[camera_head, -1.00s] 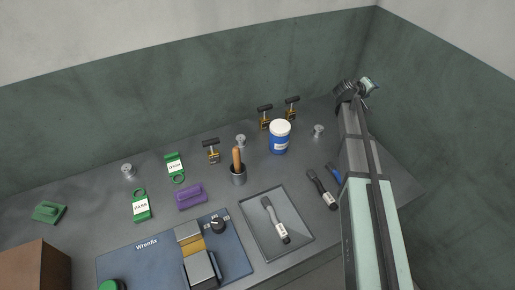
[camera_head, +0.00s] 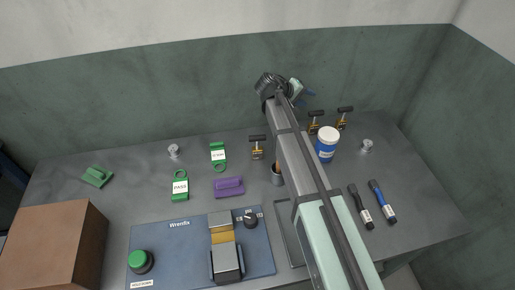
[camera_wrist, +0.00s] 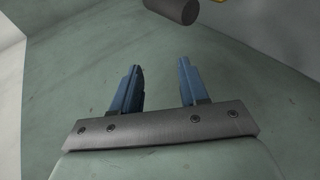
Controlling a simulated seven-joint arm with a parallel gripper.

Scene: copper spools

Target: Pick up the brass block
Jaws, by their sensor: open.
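A brass-coloured block (camera_head: 222,234) sits on the blue Wrenfix board, between grey metal parts of a fixture (camera_head: 227,260). My gripper (camera_head: 304,91) is high and far back, near the rear wall, well away from the block. In the wrist view my gripper (camera_wrist: 160,88) has its two blue fingers apart with nothing between them. The block cannot be made out in the wrist view.
The blue board (camera_head: 160,255) bears a green button (camera_head: 139,260) and a black knob (camera_head: 250,217). A brown box (camera_head: 50,245) stands left. A purple piece (camera_head: 229,187) lies behind the board. My arm hides most of a tray (camera_head: 289,232); a blue tub (camera_head: 326,146) stands right.

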